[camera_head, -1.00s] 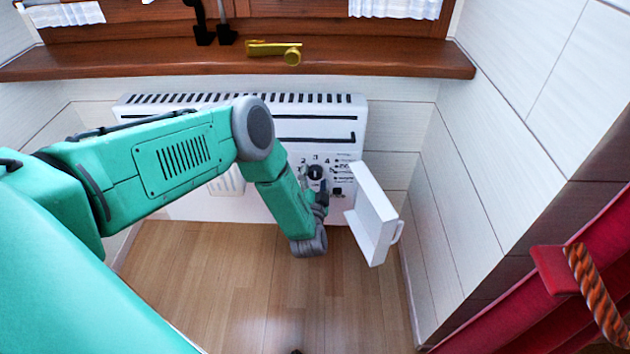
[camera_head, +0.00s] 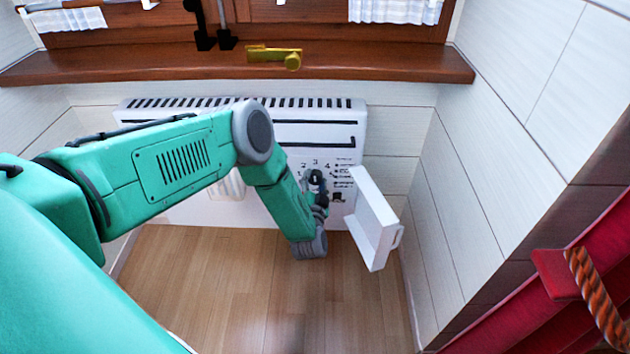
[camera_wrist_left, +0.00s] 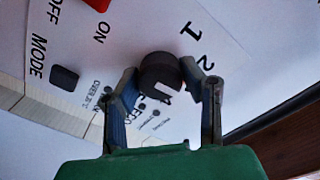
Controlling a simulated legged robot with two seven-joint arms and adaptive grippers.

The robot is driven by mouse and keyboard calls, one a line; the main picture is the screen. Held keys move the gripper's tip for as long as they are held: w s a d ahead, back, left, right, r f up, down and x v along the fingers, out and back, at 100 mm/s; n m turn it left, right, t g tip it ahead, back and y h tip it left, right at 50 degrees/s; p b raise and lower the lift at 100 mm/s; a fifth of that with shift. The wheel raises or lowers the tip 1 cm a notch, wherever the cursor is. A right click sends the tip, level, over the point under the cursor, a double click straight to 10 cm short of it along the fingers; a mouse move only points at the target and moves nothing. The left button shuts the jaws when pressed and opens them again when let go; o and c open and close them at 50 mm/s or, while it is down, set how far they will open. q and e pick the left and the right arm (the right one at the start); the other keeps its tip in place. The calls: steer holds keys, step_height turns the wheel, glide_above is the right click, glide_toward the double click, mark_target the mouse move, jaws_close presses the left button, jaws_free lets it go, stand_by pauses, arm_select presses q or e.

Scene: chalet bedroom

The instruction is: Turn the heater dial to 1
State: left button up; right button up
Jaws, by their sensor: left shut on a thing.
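The white heater (camera_head: 285,130) is on the wall under the wooden sill. Its round black dial (camera_head: 316,177) sits on the control panel, with numerals around it. In the left wrist view the dial (camera_wrist_left: 160,70) is between the two fingers, with the printed 1 and 2 at its upper right. A white mark shows at its lower edge; its exact setting is hard to tell. My left gripper (camera_wrist_left: 159,78) is shut on the dial, one finger on each side. In the head view this gripper (camera_head: 318,188) partly covers the panel. My right gripper is not in view.
The heater's white cover (camera_head: 375,225) hangs open just right of the panel, close to my gripper. A red button (camera_wrist_left: 98,4) and a dark MODE button (camera_wrist_left: 64,77) are near the dial. The sill (camera_head: 400,65) overhangs above. The wooden floor (camera_head: 260,290) is clear.

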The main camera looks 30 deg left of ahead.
arm_select(q)
steer(key=n, duration=0.4)
steer(key=shift+d+f, duration=0.15)
steer(key=n, duration=0.4)
steer(key=shift+n, duration=0.3)
steer(key=n, duration=0.4)
steer(key=shift+f+n, duration=0.1)
steer(key=shift+n, duration=0.2)
steer(key=shift+s+n, duration=0.1)
steer(key=shift+n, duration=2.1)
steer(key=o, duration=1.1)
steer(key=shift+c, duration=0.2)
steer(key=shift+o, duration=0.4)
steer(key=shift+y, duration=0.4)
